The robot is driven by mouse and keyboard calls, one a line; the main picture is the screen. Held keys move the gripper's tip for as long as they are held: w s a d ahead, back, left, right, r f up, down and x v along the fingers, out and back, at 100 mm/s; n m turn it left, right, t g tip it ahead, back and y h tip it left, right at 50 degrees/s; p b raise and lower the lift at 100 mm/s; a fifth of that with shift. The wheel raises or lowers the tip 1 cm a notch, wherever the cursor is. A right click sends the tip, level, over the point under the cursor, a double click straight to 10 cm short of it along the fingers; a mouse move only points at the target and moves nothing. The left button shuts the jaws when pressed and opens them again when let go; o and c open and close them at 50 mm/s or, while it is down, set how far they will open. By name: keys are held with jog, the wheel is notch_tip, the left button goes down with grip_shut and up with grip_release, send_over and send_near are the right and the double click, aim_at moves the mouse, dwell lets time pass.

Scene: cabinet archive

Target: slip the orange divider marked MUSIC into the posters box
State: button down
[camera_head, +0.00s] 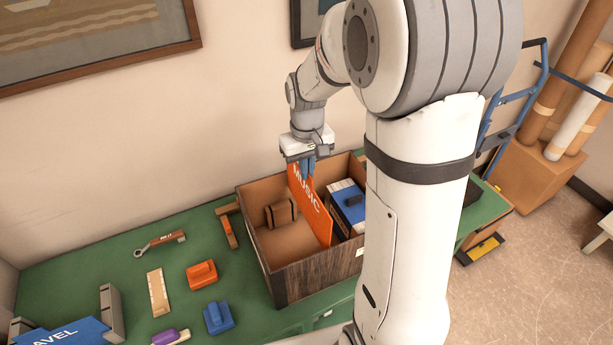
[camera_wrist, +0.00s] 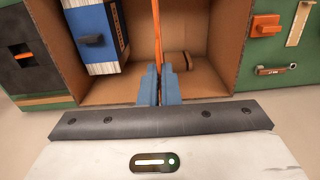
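The orange divider marked MUSIC (camera_head: 312,208) stands upright in the open wooden-fronted box (camera_head: 310,277), its lower part below the rim. Whether its bottom edge touches the floor is hard to tell. My gripper (camera_head: 307,166) is shut on the divider's top edge, above the back of the box. In the wrist view my gripper's blue fingers (camera_wrist: 160,86) close on the divider (camera_wrist: 157,35), seen edge-on as a thin orange strip. A pale tag on the box front is partly hidden by my arm, and no posters label is readable.
Inside the box, a blue-and-white block (camera_head: 347,205) stands right of the divider and a small brown block (camera_head: 281,213) lies left. The green table (camera_head: 120,260) holds an orange stamp-like block (camera_head: 201,274), a blue one (camera_head: 218,317), a ruler (camera_head: 157,291) and a TRAVEL divider (camera_head: 60,335).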

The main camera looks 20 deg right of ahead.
aim_at(307, 210)
jog(key=shift+f, duration=0.5)
jog(key=shift+s, duration=0.15)
jog(key=shift+f+b, duration=0.35)
jog(key=shift+b, duration=0.05)
jog(key=shift+f+b, duration=1.25)
jog(key=shift+f, duration=0.4)
jog(key=shift+f+b, duration=4.3)
jog(key=shift+f, duration=1.2)
jog(key=c, duration=1.6)
grip_release()
jog(key=shift+r, duration=0.1)
